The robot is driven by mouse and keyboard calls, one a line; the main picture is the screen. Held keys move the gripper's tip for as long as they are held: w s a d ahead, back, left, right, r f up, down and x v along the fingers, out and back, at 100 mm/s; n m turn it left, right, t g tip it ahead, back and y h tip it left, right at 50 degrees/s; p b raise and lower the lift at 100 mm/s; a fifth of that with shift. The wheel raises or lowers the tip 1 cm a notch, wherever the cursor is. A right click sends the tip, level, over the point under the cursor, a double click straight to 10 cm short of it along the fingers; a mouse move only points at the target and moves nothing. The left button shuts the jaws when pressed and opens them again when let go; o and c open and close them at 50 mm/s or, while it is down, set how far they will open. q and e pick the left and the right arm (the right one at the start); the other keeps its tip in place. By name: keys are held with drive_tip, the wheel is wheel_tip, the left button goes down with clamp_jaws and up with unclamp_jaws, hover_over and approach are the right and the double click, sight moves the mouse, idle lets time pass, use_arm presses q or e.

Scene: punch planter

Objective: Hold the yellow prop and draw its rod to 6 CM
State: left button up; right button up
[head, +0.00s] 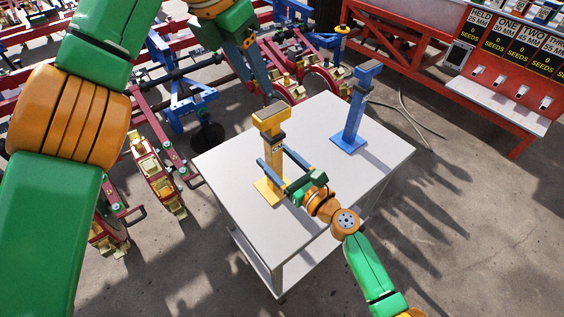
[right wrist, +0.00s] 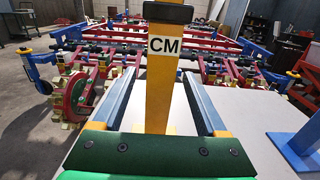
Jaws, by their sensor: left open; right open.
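My left gripper (head: 260,87) is open and empty, above and behind the prop's top, fingers pointing down. A rod length reading cannot be made out.
A blue prop (head: 353,112) stands at the table's back right. The white table (head: 320,225) is otherwise clear. Red and blue farm machinery (head: 180,90) lies behind and left. A red counter with seed signs (head: 510,45) stands at the back right.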

clamp_jaws()
drive_tip(key=shift+f, duration=0.1)
idle(1.1)
idle(0.4)
idle(0.6)
